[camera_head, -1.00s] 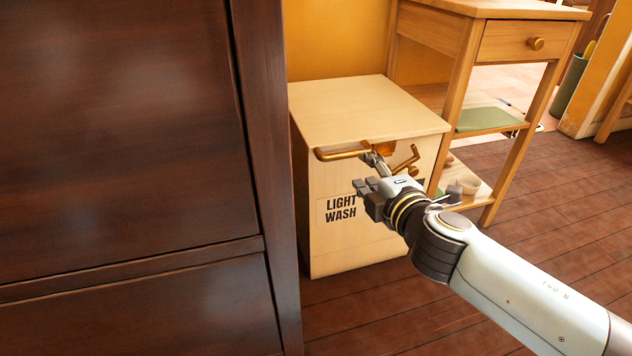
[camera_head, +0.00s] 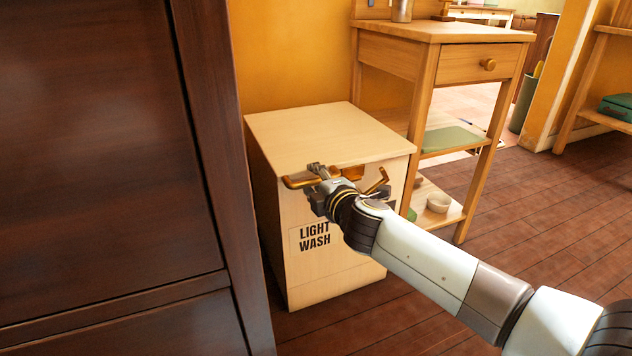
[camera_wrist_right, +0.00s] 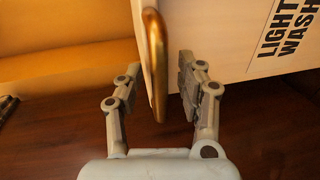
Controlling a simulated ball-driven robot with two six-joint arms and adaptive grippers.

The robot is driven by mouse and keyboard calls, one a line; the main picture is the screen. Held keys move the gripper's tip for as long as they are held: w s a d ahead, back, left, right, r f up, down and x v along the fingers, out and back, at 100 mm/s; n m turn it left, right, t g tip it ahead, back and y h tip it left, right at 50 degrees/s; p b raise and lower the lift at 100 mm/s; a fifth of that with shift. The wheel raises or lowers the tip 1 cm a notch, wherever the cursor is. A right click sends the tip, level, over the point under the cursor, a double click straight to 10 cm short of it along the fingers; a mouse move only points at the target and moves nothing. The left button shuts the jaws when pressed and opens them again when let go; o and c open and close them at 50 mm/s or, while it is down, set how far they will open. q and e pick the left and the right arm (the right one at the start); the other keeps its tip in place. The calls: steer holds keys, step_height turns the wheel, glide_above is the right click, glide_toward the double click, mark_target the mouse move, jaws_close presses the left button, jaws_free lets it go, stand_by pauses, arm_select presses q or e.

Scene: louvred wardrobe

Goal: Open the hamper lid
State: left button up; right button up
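The hamper (camera_head: 333,258) is a pale wooden box marked "LIGHT WASH", standing between the dark wardrobe and a side table. Its flat lid (camera_head: 325,135) is down. A brass bar handle (camera_head: 296,182) runs along the lid's front edge. My right gripper (camera_head: 316,175) is at this handle. In the right wrist view the handle (camera_wrist_right: 155,65) passes between the spread fingers of my right gripper (camera_wrist_right: 158,90), with gaps to both fingers. The hamper front also shows there (camera_wrist_right: 225,50). My left gripper is not in view.
A dark wooden wardrobe (camera_head: 95,150) fills the left side, close to the hamper. Wooden floor (camera_head: 530,210) is clear at right.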

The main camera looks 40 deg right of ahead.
jaws_close()
steer(key=shift+f, duration=0.1)
stand_by(0.5)
